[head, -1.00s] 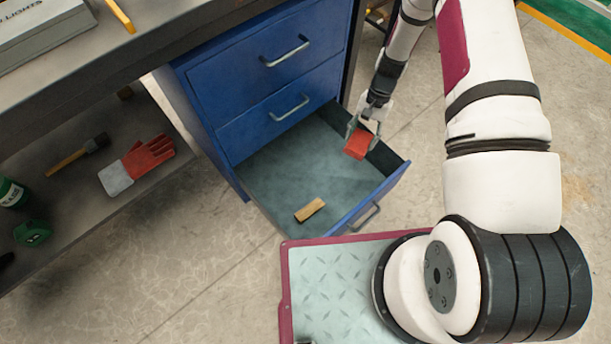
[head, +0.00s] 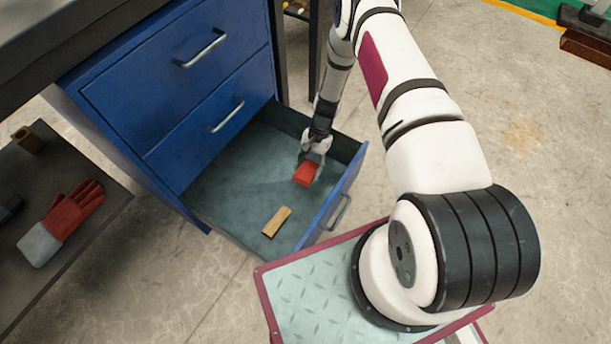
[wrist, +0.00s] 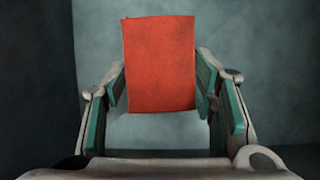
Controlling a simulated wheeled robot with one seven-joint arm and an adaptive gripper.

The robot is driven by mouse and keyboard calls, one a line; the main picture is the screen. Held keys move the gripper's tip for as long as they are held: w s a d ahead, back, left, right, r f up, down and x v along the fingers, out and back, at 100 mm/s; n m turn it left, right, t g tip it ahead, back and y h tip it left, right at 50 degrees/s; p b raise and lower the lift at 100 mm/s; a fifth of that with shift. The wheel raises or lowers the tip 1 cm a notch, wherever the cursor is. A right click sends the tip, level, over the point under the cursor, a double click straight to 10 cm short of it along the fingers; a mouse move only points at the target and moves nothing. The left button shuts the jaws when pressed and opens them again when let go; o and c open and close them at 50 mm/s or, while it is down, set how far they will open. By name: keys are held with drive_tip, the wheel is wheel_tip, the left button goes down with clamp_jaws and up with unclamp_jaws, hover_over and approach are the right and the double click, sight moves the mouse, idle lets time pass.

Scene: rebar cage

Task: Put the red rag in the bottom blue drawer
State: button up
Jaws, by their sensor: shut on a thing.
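The red rag (head: 307,174) is a small folded red block between the fingers of my gripper (head: 311,168). In the wrist view the rag (wrist: 159,64) fills the gap between both finger pads, and my gripper (wrist: 160,90) is shut on it. The bottom blue drawer (head: 328,203) is pulled open. My gripper holds the rag over the drawer's interior, towards its right side. I cannot tell whether the rag touches the drawer floor.
A small tan wooden block (head: 276,221) lies in the drawer near its front. Two closed blue drawers are above, with handles (head: 227,115). A red and grey glove (head: 62,222) lies on a shelf at left. The drawer's middle floor is clear.

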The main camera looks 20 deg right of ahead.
sight(309, 174)
wheel_tip(309, 174, down, 6)
drive_tip(key=shift+r+b, duration=0.25)
drive_tip(key=shift+b, duration=0.65)
drive_tip(key=shift+r, duration=0.1)
drive_tip(key=o, duration=1.1)
drive_tip(key=shift+o, duration=0.2)
drive_tip(key=p+v, duration=0.4)
drive_tip(key=v, duration=0.8)
